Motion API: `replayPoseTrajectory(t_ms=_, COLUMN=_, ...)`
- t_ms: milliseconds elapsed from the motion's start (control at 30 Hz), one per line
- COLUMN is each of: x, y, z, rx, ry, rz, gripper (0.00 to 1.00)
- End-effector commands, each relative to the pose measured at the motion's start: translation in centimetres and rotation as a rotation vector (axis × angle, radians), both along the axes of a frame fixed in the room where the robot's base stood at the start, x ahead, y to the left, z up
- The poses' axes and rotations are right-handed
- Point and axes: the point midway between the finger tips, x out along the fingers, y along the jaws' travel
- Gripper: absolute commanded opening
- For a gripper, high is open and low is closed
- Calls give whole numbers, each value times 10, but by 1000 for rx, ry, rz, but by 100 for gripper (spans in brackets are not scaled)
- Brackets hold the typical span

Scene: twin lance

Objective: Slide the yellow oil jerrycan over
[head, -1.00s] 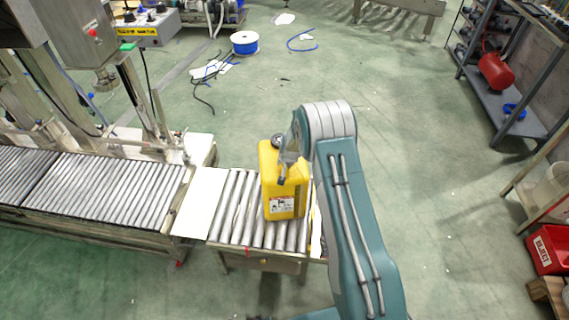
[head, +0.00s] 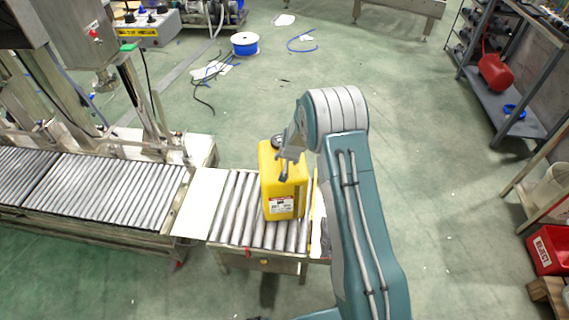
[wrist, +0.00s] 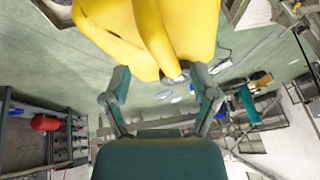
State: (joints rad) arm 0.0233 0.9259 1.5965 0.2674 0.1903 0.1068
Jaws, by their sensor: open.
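The yellow oil jerrycan (head: 281,190) stands upright on the short roller section (head: 238,205) in the head view, with a dark cap on top and a label low on its near side. My gripper (head: 287,168) is at the upper right of the jerrycan, beside its top. In the wrist view the yellow jerrycan (wrist: 150,30) fills the top of the picture, its handle running toward my gripper (wrist: 158,85). The two fingers are spread apart, with the end of the handle near the gap between them. I cannot tell whether they touch it.
A pale plate (head: 198,203) bridges the short rollers to the longer roller conveyor (head: 110,190) at left, under a filling machine. A red reject bin (head: 546,250) stands at far right.

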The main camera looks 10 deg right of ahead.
Motion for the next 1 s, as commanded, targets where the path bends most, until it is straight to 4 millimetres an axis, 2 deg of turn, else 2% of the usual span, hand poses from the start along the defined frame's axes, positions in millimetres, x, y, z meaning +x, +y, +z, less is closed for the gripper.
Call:
replayPoseTrajectory(t_ms=200, x=-17, y=-2, z=38, rx=-1, ry=-1, rz=1, gripper=77)
replayPoseTrajectory(t_ms=400, x=-26, y=-2, z=57, rx=0, ry=0, rz=-1, gripper=77)
replayPoseTrajectory(t_ms=1000, x=-28, y=-2, z=61, rx=0, ry=1, rz=1, gripper=77)
